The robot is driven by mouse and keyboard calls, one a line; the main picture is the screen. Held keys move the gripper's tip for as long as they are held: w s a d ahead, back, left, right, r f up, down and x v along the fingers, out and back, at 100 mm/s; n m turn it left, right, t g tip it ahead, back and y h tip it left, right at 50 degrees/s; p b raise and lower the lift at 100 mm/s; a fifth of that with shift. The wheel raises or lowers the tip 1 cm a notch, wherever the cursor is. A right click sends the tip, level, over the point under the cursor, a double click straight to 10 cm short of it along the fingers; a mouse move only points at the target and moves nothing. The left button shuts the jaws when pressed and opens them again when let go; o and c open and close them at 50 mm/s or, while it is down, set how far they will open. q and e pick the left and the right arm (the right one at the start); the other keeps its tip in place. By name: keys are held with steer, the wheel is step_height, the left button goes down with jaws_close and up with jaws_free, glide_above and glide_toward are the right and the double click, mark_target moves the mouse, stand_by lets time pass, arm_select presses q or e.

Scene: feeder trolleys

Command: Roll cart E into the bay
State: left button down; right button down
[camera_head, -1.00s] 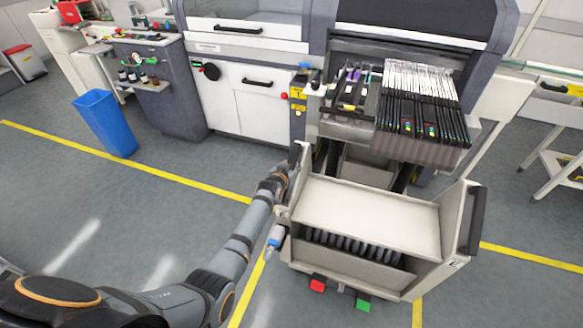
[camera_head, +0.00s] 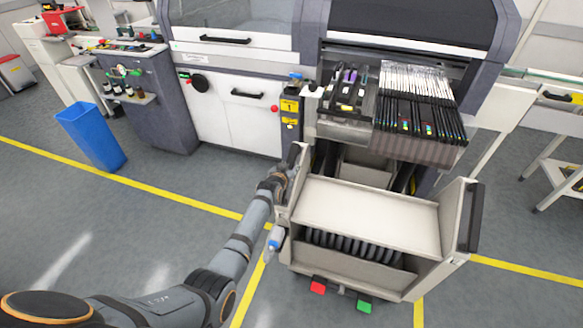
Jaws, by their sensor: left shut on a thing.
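A beige cart (camera_head: 370,215) stands in front of the feeder machine, its far end close to the opening under the feeder bank. I take it to be cart E; its label is too small to read. Several dark reels show in its lower compartment. A red pedal (camera_head: 318,286) and a green pedal (camera_head: 364,303) stick out at its near bottom edge. My left gripper (camera_head: 290,170) is at the cart's left side handle, shut on it, with the fingers partly hidden. The right handle (camera_head: 475,218) of the cart is free. My right gripper is not in view.
The bay (camera_head: 365,170) opens below the feeder bank (camera_head: 420,105), between dark rails. Yellow floor lines (camera_head: 505,264) run beside the cart. A blue bin (camera_head: 92,137) stands at the left and a white table (camera_head: 560,165) at the right.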

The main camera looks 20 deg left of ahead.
arm_select(q)
steer(key=shift+s+f, duration=0.1)
steer(key=shift+s, duration=0.1)
steer(key=shift+s+r, duration=0.2)
steer(key=shift+s, duration=0.05)
steer(key=c, duration=1.1)
jaws_free()
steer(key=shift+s+a+r, duration=0.1)
steer(key=shift+s+r, duration=0.1)
steer(key=shift+o, duration=0.5)
steer(key=shift+f, duration=0.1)
steer(key=v, duration=1.2)
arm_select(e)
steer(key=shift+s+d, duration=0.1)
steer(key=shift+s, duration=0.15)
